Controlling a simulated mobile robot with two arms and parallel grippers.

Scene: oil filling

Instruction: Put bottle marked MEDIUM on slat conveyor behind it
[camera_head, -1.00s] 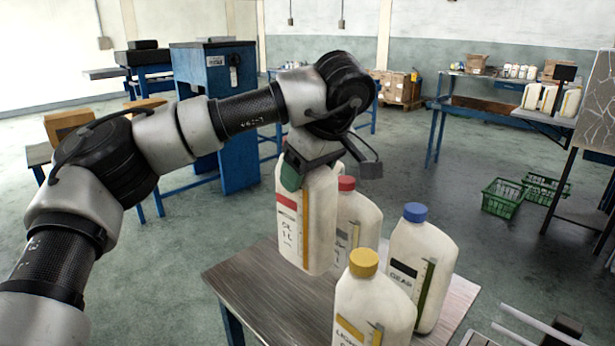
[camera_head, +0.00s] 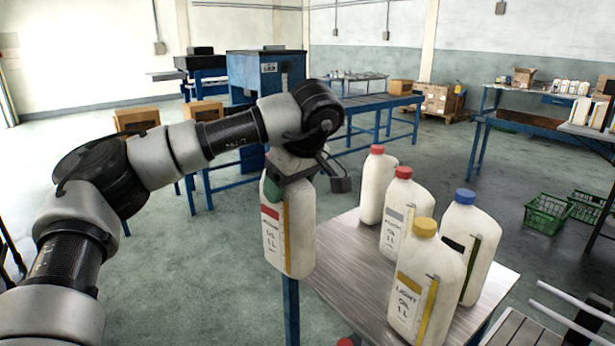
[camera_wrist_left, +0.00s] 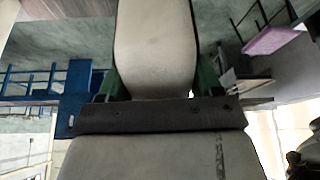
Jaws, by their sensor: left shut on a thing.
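My left gripper (camera_head: 298,178) is shut on a white bottle (camera_head: 290,235) and holds it upright in the air, to the left of the wooden table (camera_head: 345,270). The bottle has a red label band; its top word is too small to read surely, with "OIL 1 L" below. Its top is hidden by the gripper. In the left wrist view the bottle (camera_wrist_left: 155,50) sits between the green finger pads. A blue-legged conveyor-like bench (camera_head: 375,103) stands behind, in the background; I cannot tell its slats. My right gripper is not in view.
Several bottles stand on the table: a yellow-capped one (camera_head: 427,285), a blue-capped one (camera_head: 470,240) and red-capped ones (camera_head: 377,185). A blue cabinet (camera_head: 262,75) stands behind my left arm. Green crates (camera_head: 547,214) lie on the floor. A slatted surface (camera_head: 520,330) shows at bottom right.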

